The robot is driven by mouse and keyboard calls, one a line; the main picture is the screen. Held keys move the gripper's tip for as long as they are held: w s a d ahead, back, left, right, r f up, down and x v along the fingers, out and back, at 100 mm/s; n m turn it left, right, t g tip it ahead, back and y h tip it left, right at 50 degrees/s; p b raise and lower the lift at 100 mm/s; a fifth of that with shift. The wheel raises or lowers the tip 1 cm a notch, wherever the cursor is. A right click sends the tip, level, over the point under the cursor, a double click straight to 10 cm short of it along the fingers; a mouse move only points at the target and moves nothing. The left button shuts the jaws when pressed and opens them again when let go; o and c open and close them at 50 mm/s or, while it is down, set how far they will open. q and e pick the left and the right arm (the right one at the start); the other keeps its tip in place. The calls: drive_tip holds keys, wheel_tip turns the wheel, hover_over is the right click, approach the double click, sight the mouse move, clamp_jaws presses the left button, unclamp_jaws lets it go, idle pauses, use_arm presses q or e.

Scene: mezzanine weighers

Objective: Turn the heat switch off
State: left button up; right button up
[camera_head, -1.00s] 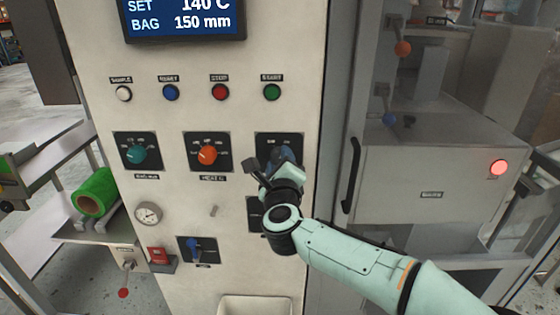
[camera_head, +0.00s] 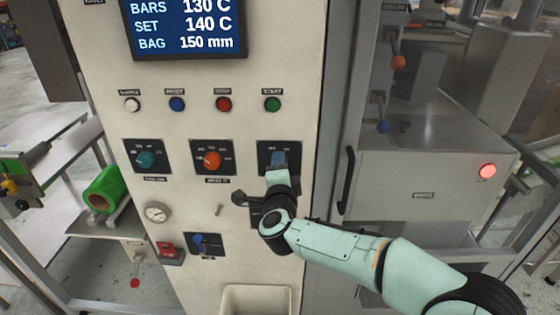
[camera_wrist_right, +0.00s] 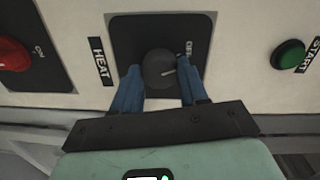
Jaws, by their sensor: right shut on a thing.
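The heat switch has a dark round knob (camera_wrist_right: 158,68) on a black plate (camera_wrist_right: 120,30), with a HEAT label beside it in the right wrist view. A pale pointer mark on the knob points roughly toward the small OFF lettering on the plate. In the head view the plate (camera_head: 263,148) is below the green START button, and my gripper hides the knob. My right gripper (camera_wrist_right: 160,82) is shut on the knob, one blue finger on each side. It also shows in the head view (camera_head: 279,160). My left gripper is not in view.
An orange knob (camera_head: 212,160) and a teal knob (camera_head: 146,160) sit to the left. A green START button (camera_head: 272,104) is above. A black door handle (camera_head: 347,180) stands out on the right.

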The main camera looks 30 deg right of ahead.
drive_tip(key=shift+n+p, duration=0.55)
drive_tip(key=shift+n, duration=0.35)
drive_tip(key=o, duration=1)
drive_tip(key=shift+o, duration=0.2)
drive_tip(key=b+v, duration=0.1)
drive_tip(key=v, duration=1.2)
drive_tip(key=shift+s+a+b, duration=0.15)
drive_tip(key=shift+b, duration=0.2)
